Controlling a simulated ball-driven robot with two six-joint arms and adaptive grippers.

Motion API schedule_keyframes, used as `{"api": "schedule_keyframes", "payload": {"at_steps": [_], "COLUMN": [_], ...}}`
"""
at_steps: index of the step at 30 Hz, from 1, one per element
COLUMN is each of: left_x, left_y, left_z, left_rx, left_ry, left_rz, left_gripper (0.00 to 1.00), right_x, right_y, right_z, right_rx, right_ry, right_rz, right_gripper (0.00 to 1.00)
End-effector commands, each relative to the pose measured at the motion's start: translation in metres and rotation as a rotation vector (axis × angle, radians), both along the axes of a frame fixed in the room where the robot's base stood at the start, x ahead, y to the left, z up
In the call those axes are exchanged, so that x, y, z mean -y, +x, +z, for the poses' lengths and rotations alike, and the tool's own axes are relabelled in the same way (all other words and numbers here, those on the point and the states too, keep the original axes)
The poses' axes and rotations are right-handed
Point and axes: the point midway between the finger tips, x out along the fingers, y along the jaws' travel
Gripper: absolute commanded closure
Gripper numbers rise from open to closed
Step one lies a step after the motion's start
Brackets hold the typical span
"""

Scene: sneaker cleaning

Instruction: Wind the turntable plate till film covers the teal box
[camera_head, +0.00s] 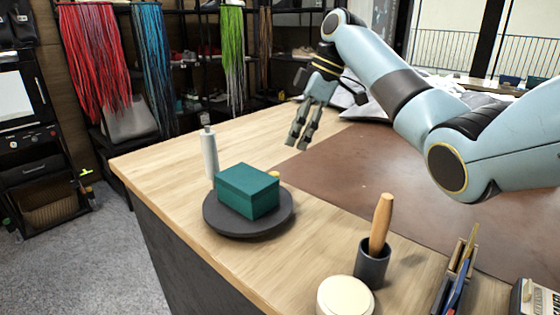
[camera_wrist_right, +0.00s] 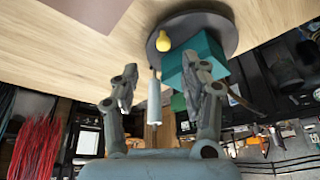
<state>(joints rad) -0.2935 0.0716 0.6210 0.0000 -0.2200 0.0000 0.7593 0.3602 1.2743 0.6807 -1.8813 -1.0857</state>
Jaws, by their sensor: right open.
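The teal box (camera_head: 247,190) sits on the round dark grey turntable plate (camera_head: 230,229) near the table's left edge; no film shows on its visible faces. A white film roll (camera_head: 209,153) stands upright behind the plate, and it also shows in the right wrist view (camera_wrist_right: 154,100). A yellow knob (camera_wrist_right: 163,41) is at the plate's rim beside the box; the box hides most of it in the head view. My right gripper (camera_head: 300,140) is open and empty, above the table behind and right of the plate, apart from the knob. My left gripper is not in view.
A dark cup (camera_head: 372,264) with a wooden-handled tool (camera_head: 380,225), a round cream-lidded jar (camera_head: 344,297) and a holder (camera_head: 455,280) stand along the near edge. A brown mat (camera_head: 400,180) covers the table's right part. Bare wood lies around the plate.

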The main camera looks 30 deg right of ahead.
Motion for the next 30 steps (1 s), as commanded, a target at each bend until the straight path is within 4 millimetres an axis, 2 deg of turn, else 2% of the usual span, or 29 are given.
{"api": "schedule_keyframes", "payload": {"at_steps": [3,7,11,15,19,26,30], "left_x": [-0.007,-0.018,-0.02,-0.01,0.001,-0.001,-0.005], "left_y": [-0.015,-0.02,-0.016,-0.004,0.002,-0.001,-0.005], "left_z": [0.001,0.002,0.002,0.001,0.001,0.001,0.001], "left_rx": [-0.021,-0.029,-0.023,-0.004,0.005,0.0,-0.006], "left_ry": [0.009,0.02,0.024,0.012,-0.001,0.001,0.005], "left_rz": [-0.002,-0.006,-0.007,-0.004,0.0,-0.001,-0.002], "left_gripper": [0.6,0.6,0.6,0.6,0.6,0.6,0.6], "right_x": [-0.01,-0.019,-0.027,-0.033,-0.035,-0.035,-0.035], "right_y": [0.003,0.008,0.011,0.014,0.015,0.016,0.016], "right_z": [-0.021,-0.045,-0.067,-0.082,-0.088,-0.089,-0.088], "right_rx": [-0.002,-0.002,-0.002,0.0,0.0,0.001,0.001], "right_ry": [0.004,0.003,0.002,0.003,0.001,0.001,0.001], "right_rz": [0.002,0.002,0.002,0.003,0.002,0.002,0.002], "right_gripper": [0.55,0.55,0.55,0.55,0.55,0.55,0.7]}}
